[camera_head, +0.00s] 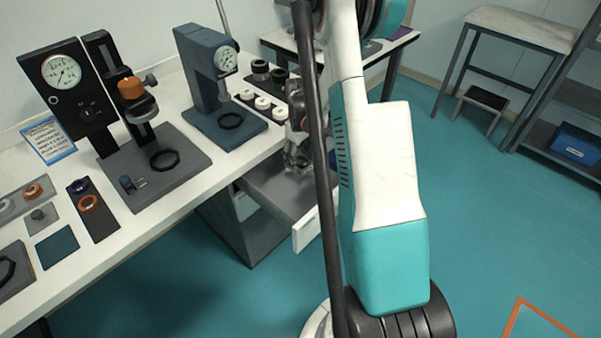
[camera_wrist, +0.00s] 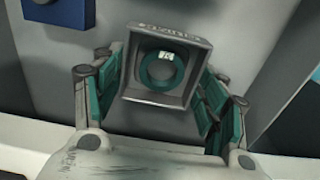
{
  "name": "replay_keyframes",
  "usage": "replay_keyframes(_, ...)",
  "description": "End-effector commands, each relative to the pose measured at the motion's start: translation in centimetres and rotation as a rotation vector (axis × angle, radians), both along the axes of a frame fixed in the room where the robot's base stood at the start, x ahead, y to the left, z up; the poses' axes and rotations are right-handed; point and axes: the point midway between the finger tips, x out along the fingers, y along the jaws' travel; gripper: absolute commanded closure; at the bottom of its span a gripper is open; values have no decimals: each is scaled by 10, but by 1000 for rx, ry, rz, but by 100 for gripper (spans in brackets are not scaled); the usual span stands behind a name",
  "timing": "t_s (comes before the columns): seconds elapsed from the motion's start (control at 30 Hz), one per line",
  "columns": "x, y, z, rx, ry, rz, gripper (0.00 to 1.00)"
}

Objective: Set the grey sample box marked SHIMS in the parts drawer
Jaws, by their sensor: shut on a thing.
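The grey sample box (camera_wrist: 131,78) is in the wrist view, an open-topped square box with lettering along its far rim, too small to read surely. A teal ring with a small white label lies inside it. My gripper (camera_wrist: 158,88) is shut on the box, with teal-padded fingers at its left and right sides. In the head view, my gripper (camera_head: 297,160) is over the pulled-out parts drawer (camera_head: 272,186), partly hidden by my arm. The box cannot be made out there. In the wrist view, grey drawer surfaces lie around the box; whether it touches the floor is unclear.
A blue object (camera_wrist: 62,12) lies at the wrist view's upper left. The drawer's white front (camera_head: 306,231) faces the teal floor. The white bench (camera_head: 190,185) above holds gauge stands (camera_head: 85,95), rings and small trays. A blue bin (camera_head: 577,145) sits on a shelf at right.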

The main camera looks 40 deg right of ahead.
Motion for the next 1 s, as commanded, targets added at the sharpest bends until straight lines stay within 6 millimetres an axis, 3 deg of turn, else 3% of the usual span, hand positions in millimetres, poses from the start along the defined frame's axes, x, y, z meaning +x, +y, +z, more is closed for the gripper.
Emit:
replay_keyframes(0.03, 0, 0, -9, 0, 0, 0, 65)
replay_keyframes(0.27, 0, 0, -21, 0, 0, 0, 65)
replay_keyframes(0.53, 0, 0, -58, 0, 0, 0, 65)
replay_keyframes(0.93, 0, 0, -62, 0, 0, 0, 65)
replay_keyframes(0.97, 0, 0, -61, 0, 0, 0, 29)
replay_keyframes(1.0, 0, 0, -61, 0, 0, 0, 20)
